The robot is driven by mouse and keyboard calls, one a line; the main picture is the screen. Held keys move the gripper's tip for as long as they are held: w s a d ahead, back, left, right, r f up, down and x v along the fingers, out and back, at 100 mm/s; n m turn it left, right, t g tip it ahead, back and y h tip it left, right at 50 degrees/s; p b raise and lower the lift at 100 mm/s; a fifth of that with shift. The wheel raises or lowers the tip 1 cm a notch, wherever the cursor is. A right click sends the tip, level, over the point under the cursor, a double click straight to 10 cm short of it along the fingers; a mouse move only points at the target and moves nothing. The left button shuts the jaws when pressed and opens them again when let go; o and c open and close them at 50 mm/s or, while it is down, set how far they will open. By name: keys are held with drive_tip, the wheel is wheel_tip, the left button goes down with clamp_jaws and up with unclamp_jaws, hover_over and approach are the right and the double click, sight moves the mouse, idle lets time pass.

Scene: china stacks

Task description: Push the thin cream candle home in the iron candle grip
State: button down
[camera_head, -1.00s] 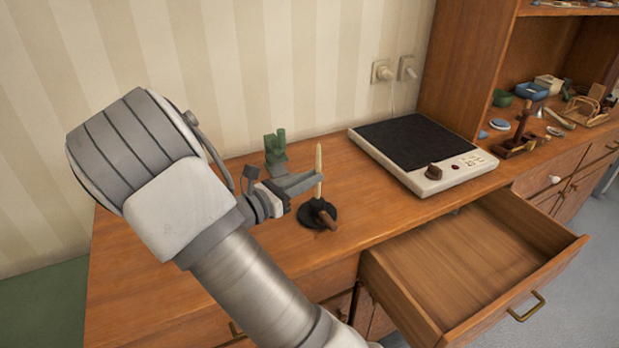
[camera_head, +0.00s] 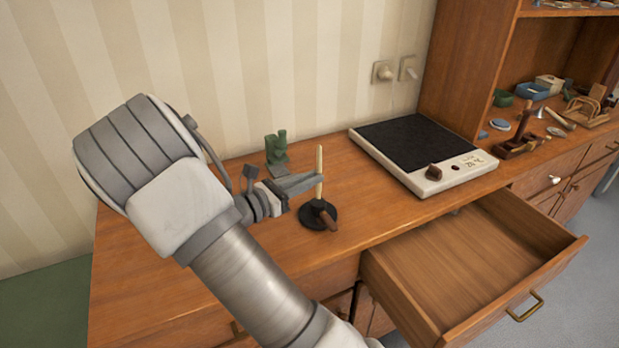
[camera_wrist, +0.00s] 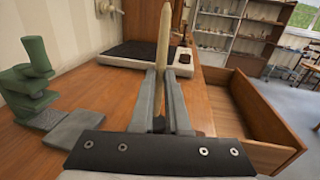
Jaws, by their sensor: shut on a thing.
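The thin cream candle (camera_head: 319,160) stands upright in the head view, its lower end at the iron candle grip (camera_head: 310,217), a dark round base with a brown handle on the cabinet top. My gripper (camera_head: 317,180) comes in level from the left and is shut on the candle at about mid-height. In the wrist view the candle (camera_wrist: 163,45) rises between the two fingers (camera_wrist: 161,85). The iron grip is hidden there behind the fingers and wrist, and I cannot tell how deep the candle sits.
A green stand (camera_head: 277,150) is behind my gripper, near the wall. A black-topped hot plate (camera_head: 432,185) stands to the right. An open, empty drawer (camera_head: 470,265) juts out in front. Shelves with small items (camera_head: 545,110) are at far right.

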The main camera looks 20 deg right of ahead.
drive_tip(key=shift+f+b, duration=1.25)
drive_tip(key=shift+f, duration=1.15)
drive_tip(key=c, duration=0.8)
unclamp_jaws()
drive_tip(key=shift+c, duration=0.2)
drive_tip(key=p+v, duration=0.1)
drive_tip(key=v, duration=1.6)
drive_tip(key=shift+a+p, duration=0.2)
drive_tip(key=shift+p, duration=0.1)
